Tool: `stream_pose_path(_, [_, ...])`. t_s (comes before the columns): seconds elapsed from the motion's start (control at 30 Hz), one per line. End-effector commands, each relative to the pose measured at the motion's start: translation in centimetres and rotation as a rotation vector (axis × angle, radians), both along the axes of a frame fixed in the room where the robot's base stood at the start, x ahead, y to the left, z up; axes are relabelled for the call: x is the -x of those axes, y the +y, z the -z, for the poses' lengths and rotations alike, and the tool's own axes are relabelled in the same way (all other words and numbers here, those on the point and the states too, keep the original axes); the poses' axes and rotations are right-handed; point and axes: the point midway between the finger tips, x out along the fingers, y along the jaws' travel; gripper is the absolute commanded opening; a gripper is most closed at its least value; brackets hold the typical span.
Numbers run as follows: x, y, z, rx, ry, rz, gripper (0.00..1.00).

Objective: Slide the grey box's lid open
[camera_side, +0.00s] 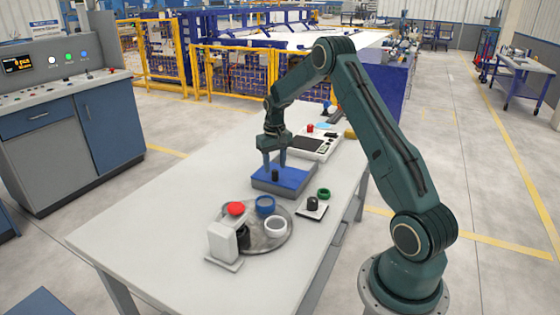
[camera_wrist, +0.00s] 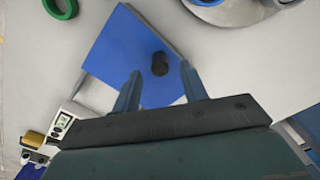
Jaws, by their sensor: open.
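The grey box (camera_side: 286,191) sits on the white table, with a flat blue lid (camera_side: 290,180) covering its top. A dark knob (camera_side: 275,175) stands up from the lid. The wrist view shows the blue lid (camera_wrist: 122,48) from above with the knob (camera_wrist: 160,63) on it. My gripper (camera_side: 275,165) is above the lid, pointing down at the knob. In the wrist view my gripper (camera_wrist: 162,84) is open, with one finger on each side and the knob slightly beyond the gap between them. Whether a finger touches the knob I cannot tell.
A round metal tray (camera_side: 262,243) with a blue ring (camera_side: 265,205), a white ring (camera_side: 276,226) and a red-topped item (camera_side: 236,208) stands in front. A white device (camera_side: 318,143) is behind.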

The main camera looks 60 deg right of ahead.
Motion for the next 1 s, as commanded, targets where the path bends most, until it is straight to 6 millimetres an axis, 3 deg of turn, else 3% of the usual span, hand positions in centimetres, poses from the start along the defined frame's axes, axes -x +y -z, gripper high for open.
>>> stream_pose_path(0.3, [0.0,0.0,3.2,0.000,0.000,0.000,0.43])
stream_pose_path(0.7, [0.0,0.0,3.7,0.000,0.000,0.000,0.43])
stream_pose_path(0.9, [0.0,0.0,3.7,0.000,0.000,0.000,0.04])
stream_pose_path(1.0, [0.0,0.0,3.6,0.001,-0.001,0.000,0.00])
